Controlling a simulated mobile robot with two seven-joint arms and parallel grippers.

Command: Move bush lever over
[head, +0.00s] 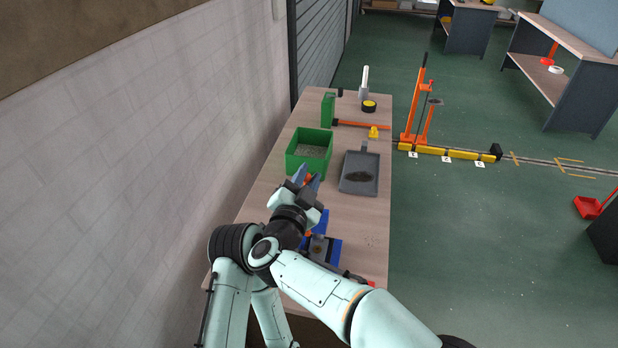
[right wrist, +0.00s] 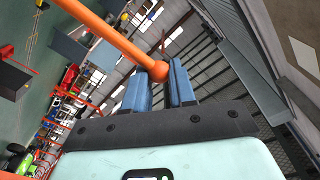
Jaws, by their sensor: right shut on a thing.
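My right gripper (head: 307,178) is over the workbench, close to the front of the green bin. In the right wrist view its two blue fingers (right wrist: 161,84) are shut on the ball-shaped end of an orange rod (right wrist: 105,30), which looks like the lever. The rod runs from the fingers to the upper left of that view. In the head view only a small orange piece shows at the fingers, and my arm hides much of what lies below. What the rod's far end joins cannot be seen. My left gripper is not in view.
The workbench (head: 376,215) holds a green bin (head: 292,163), a grey dustpan (head: 345,187) with dark debris, and an orange-handled tool (head: 365,125). A blue fixture (head: 334,250) sits partly behind my arm. A wall runs along the left; open floor lies right.

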